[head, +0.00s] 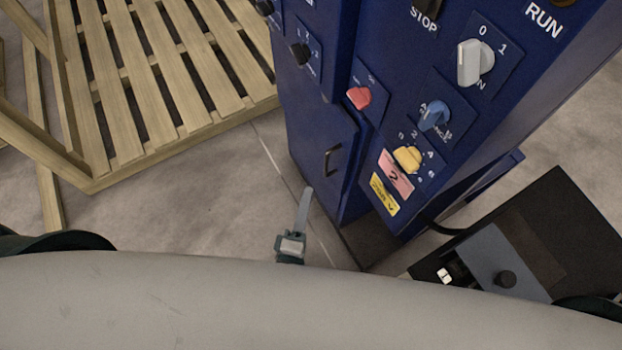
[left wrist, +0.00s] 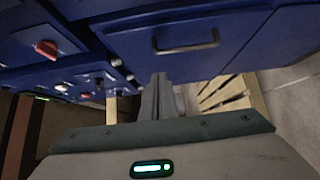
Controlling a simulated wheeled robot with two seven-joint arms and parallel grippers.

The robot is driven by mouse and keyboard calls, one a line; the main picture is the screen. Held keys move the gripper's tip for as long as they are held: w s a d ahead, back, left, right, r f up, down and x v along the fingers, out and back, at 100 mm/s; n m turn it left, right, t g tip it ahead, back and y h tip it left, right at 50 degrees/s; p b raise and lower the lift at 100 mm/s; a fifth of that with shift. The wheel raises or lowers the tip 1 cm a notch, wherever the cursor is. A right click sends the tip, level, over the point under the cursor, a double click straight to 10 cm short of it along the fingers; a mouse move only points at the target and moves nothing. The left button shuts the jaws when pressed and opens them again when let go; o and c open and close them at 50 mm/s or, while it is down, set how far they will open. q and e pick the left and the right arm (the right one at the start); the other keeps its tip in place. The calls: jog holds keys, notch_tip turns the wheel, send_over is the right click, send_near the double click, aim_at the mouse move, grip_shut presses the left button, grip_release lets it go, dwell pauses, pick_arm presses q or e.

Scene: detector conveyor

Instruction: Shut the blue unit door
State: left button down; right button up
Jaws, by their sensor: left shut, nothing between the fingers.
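The blue unit door (head: 312,140) is a low panel on the left face of the blue unit, with a dark bar handle (head: 333,160). In the head view I cannot tell whether it stands slightly ajar or flush. The door (left wrist: 240,38) and its handle (left wrist: 186,42) also show across the top of the left wrist view. My left gripper (head: 305,194) is shut and empty, its fingers pointing toward the lower part of the door; whether they touch it is unclear. Its fingers (left wrist: 160,84) appear below the handle in the left wrist view. My right gripper is not in view.
Knobs sit on the blue unit's panel: red (head: 359,98), blue (head: 434,115), yellow (head: 407,158) and white (head: 475,62). A wooden pallet (head: 150,75) lies to the left. A black box (head: 560,240) is at the lower right.

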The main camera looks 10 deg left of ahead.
pick_arm(q)
jog(key=s, duration=0.8)
jog(key=shift+s+a, duration=0.25)
jog(key=shift+a, duration=0.2)
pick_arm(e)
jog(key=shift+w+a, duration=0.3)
pick_arm(q)
jog(key=s+a+f+m+g+h, duration=0.1)
jog(key=s+a+f+m+g, duration=0.2)
jog(key=f, duration=0.7)
jog(key=s+f+m+g, duration=0.1)
jog(key=f+m+g, duration=0.3)
jog(key=f, duration=0.5)
jog(key=s+a+f+m+g+h, duration=0.15)
jog(key=f+m, duration=0.35)
jog(key=f, duration=0.5)
jog(key=s+a+f+m+g+y, duration=0.4)
jog(key=s+a+f+m+g, duration=0.3)
jog(key=s+a+f, duration=0.7)
jog(key=s+f+g, duration=0.1)
jog(key=s, duration=0.2)
jog(key=shift+s+a, duration=0.35)
jog(key=shift+s, duration=0.05)
jog(key=shift+g, duration=0.25)
jog(key=shift+d, duration=0.1)
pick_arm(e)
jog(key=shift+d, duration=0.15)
